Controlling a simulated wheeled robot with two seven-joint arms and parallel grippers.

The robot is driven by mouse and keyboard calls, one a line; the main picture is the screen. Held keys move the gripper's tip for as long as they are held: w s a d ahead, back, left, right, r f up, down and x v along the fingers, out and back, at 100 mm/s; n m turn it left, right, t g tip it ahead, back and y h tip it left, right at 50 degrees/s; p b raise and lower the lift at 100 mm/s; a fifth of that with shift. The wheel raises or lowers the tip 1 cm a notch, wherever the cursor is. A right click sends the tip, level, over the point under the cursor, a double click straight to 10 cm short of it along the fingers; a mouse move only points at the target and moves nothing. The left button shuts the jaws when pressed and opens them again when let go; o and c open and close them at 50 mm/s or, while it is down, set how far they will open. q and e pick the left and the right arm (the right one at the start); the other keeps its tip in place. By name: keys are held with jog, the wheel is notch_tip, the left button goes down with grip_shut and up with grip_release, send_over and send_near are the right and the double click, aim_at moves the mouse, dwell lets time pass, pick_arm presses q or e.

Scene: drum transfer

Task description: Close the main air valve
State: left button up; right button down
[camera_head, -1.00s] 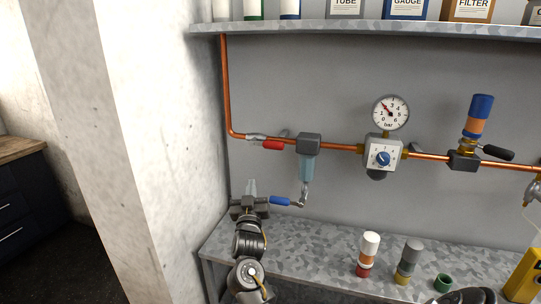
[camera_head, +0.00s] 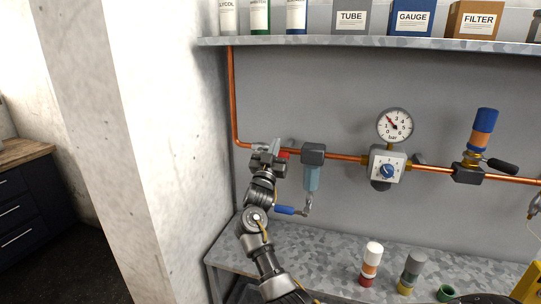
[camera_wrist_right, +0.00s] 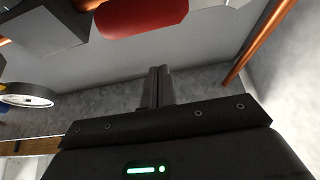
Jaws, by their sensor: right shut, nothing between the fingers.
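The valve with the red handle (camera_head: 284,154) sits on the copper pipe at the left, beside the grey filter head. In the head view my right gripper covers most of it, so its handle angle is hard to tell there. My right gripper (camera_head: 268,147) is in front of the valve. In the right wrist view the red handle (camera_wrist_right: 143,16) shows large at the top, above and apart from the fingertips. The fingers (camera_wrist_right: 157,78) are together with nothing between them. My left gripper is not in view.
The filter bowl (camera_head: 312,179) with a blue drain lever (camera_head: 285,210) hangs close right of my arm. Further right are the regulator (camera_head: 387,170), the gauge (camera_head: 395,126) and a black-handled valve (camera_head: 502,166). A shelf (camera_head: 370,41) is above; a metal bench (camera_head: 300,255) is below.

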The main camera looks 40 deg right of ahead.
jog(key=shift+w+d+f+p, duration=0.15)
jog(key=shift+d+f, duration=0.05)
jog(key=shift+f, duration=0.4)
jog(key=shift+w+d+f+p, duration=0.1)
jog(key=shift+d+f+p, duration=0.05)
jog(key=shift+f, duration=0.45)
jog(key=shift+w+d+f+p, duration=0.15)
jog(key=shift+d+f, duration=0.05)
jog(key=shift+f, duration=0.4)
